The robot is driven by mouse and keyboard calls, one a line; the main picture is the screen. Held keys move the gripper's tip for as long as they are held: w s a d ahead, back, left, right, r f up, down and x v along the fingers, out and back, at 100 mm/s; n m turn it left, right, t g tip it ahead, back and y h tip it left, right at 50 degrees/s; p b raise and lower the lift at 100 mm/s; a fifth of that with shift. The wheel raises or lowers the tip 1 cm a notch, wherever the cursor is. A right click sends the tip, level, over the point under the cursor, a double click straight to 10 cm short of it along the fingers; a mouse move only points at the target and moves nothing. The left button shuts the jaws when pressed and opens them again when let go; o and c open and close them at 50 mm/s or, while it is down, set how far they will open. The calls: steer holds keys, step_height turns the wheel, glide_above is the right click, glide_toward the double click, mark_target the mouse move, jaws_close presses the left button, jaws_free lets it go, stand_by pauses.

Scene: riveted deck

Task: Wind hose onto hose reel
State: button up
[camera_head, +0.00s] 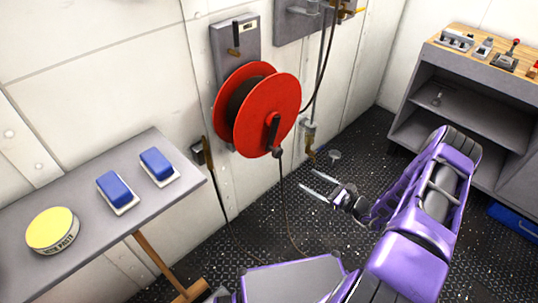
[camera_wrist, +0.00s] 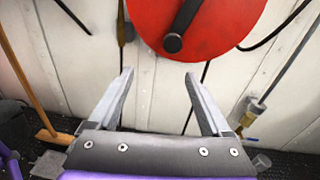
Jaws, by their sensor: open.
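The red hose reel (camera_head: 285,95) is mounted on the wall, with dark hose (camera_head: 282,185) hanging from it down to the deck. Its black crank (camera_head: 272,134) points down on the front disc, with a knob at the lower end. In the wrist view the red disc (camera_wrist: 225,25) is above my gripper, and the crank knob (camera_wrist: 173,42) shows above the gap between the fingers. My gripper (camera_head: 313,184) is open and empty, below and right of the reel in the head view. The fingers also show in the wrist view (camera_wrist: 159,78), apart from the knob.
A grey table (camera_head: 150,205) at left bears two blue-and-white brushes (camera_head: 115,190) and a yellow tin (camera_head: 52,230). A broom (camera_head: 160,265) stands by it. A pipe with a valve (camera_head: 309,135) is right of the reel. A shelf unit (camera_head: 465,105) stands at right.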

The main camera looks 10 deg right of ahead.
mark_target(280, 154)
steer(key=shift+m+t+h, duration=0.5)
steer(key=shift+m+t, duration=0.2)
steer(key=shift+m, duration=0.1)
steer(key=x, duration=1.1)
steer(key=b+x, duration=0.1)
steer(key=x, duration=0.5)
steer(key=shift+w+d, duration=0.25)
steer(key=shift+w, duration=0.25)
jaws_close()
